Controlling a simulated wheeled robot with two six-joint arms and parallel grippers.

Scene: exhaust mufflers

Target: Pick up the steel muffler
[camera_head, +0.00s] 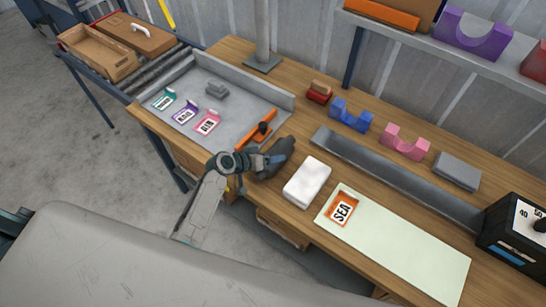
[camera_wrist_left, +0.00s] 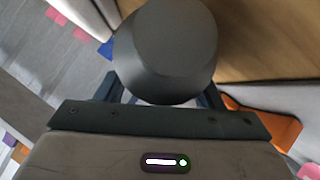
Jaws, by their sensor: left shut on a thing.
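My left gripper (camera_head: 268,161) is at the front edge of the wooden workbench, between the grey tray and a white block. It is shut on a dark grey, rounded muffler (camera_head: 281,148). In the left wrist view the muffler (camera_wrist_left: 165,45) fills the space between the fingers, its smooth, tapered end towards the camera. Whether it touches the bench cannot be told. My right gripper is not in view.
Right of the gripper are the white block (camera_head: 307,182), a pale mat (camera_head: 395,247) with an orange SEA tag (camera_head: 342,209), a long grey channel (camera_head: 395,178), and blue (camera_head: 351,116) and pink (camera_head: 404,143) cradles.

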